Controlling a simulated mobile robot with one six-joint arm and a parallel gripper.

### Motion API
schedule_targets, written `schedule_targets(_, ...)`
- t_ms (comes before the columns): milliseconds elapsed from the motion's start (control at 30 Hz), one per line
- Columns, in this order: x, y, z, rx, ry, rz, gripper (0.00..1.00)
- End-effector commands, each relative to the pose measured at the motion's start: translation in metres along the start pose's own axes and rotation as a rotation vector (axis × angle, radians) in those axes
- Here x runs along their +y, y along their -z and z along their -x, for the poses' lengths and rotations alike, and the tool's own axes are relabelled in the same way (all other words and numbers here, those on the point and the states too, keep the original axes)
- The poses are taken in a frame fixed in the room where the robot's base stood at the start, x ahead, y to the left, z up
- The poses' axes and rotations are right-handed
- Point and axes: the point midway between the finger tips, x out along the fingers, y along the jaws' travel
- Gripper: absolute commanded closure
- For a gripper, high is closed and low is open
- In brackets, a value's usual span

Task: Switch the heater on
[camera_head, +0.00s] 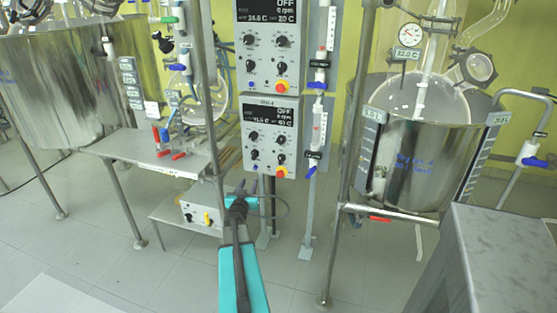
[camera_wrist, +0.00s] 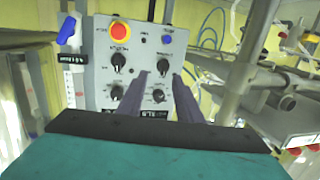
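Two grey control boxes hang on a post in the head view, an upper one (camera_head: 265,52) and a lower one (camera_head: 268,140). Each has a dark display reading OFF, black knobs, a blue button and a red button on yellow. In the wrist view a control panel (camera_wrist: 140,50) appears upside down, with the red button (camera_wrist: 119,32), the blue button (camera_wrist: 167,39) and several black knobs. In the head view my gripper (camera_head: 237,195) is below the lower box.
A steel vessel with a glass reactor (camera_head: 410,160) stands at the right, and a large steel tank (camera_head: 60,85) at the left. A metal bench (camera_head: 135,150) and a low box (camera_head: 200,215) are near my gripper. Valved pipes (camera_head: 317,125) run beside the panels.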

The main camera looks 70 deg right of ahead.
Motion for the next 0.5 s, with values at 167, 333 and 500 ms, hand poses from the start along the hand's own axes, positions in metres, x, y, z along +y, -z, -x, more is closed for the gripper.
schedule_targets(167,0.067,0.032,-0.017,0.07,-0.148,-0.012,0.68)
schedule_targets(333,0.086,0.041,-0.02,0.089,-0.192,-0.013,0.68)
schedule_targets(500,0.085,0.041,-0.019,0.089,-0.191,-0.013,0.68)
